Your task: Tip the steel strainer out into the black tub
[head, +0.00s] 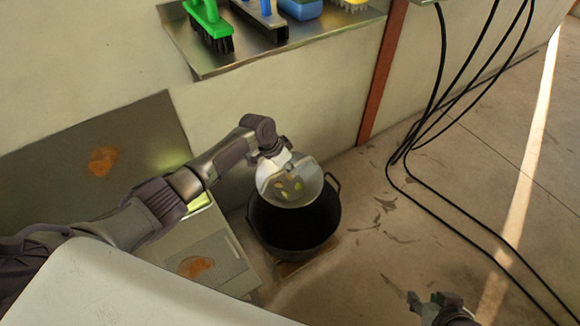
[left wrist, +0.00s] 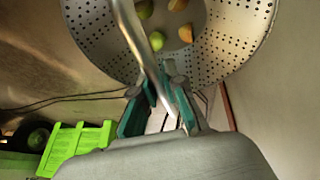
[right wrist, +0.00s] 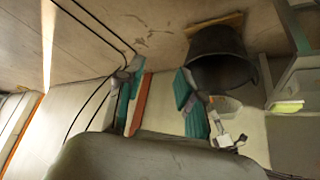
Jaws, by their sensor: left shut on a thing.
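The steel strainer (head: 303,192) is over the black tub (head: 290,243), tilted, its bowl facing the head camera. Several green and orange-brown pieces lie inside it. My left gripper (head: 275,155) is shut on the strainer's handle. The left wrist view shows the left fingers (left wrist: 160,108) around the handle, and the perforated strainer (left wrist: 235,40) with pieces still in it. The tub stands on the floor; the strainer hides part of its opening. The tub (right wrist: 222,72) also shows in the right wrist view. My right gripper (head: 435,302) is open and empty, low at the right, away from the tub.
A steel shelf (head: 290,48) with a green brush (head: 209,22) and other brushes is on the wall above. Black cables (head: 405,150) hang down and run across the floor at the right. A grey cabinet (head: 215,260) is left of the tub.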

